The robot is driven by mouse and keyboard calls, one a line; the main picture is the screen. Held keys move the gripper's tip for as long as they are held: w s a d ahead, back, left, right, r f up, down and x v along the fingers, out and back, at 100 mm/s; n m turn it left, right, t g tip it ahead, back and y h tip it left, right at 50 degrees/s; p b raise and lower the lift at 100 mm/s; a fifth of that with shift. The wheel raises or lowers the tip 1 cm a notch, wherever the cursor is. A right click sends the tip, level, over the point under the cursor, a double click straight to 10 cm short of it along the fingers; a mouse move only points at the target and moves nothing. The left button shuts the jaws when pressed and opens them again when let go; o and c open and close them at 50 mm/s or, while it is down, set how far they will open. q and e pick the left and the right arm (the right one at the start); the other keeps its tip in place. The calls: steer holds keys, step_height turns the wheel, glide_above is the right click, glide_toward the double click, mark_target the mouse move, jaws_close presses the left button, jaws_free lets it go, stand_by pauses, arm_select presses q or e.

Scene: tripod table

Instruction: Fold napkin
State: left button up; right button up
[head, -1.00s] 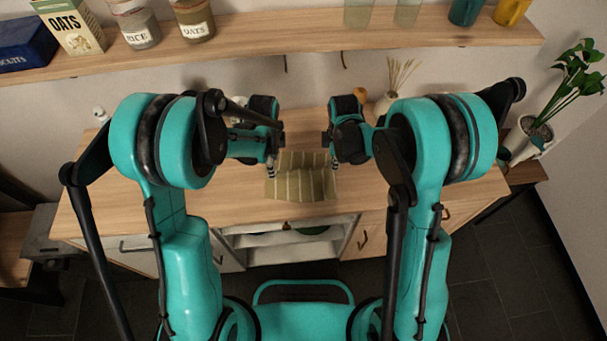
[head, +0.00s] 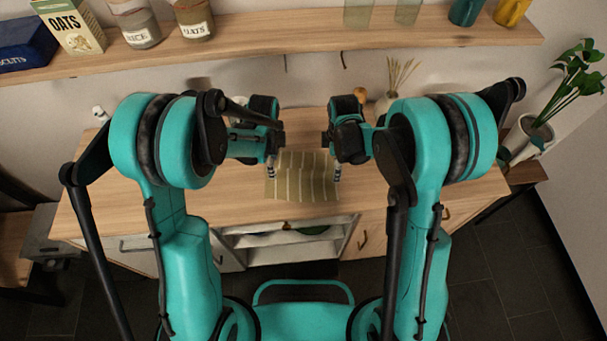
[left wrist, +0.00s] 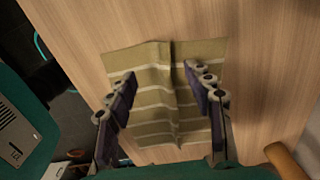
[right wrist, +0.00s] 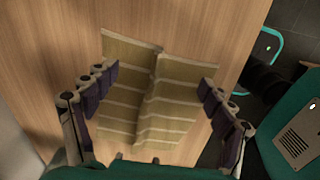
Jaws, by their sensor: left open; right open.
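The napkin (head: 303,188) is olive with pale stripes and lies on the wooden worktop between my two arms. A low raised crease runs across its middle, seen on the napkin in the left wrist view (left wrist: 153,78) and in the right wrist view (right wrist: 132,81). My left gripper (head: 271,169) is open at the napkin's left edge. My right gripper (head: 338,172) is open at its right edge. In both wrist views the spread fingers have the napkin between and below them, with nothing gripped. I cannot tell whether the fingertips touch the cloth.
The worktop (head: 225,205) is bare around the napkin. A vase with reeds (head: 386,100) stands at the back, partly behind my right arm. A wall shelf (head: 285,42) with jars and boxes runs above. An open compartment (head: 290,250) lies below the front edge.

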arm_select(q)
step_height(320, 180, up, 4)
steer(key=p, duration=0.3)
steer(key=shift+f+p, duration=0.2)
steer(key=shift+p, duration=0.1)
arm_select(e)
step_height(320, 180, up, 6)
steer(key=shift+f, duration=0.25)
step_height(320, 180, up, 12)
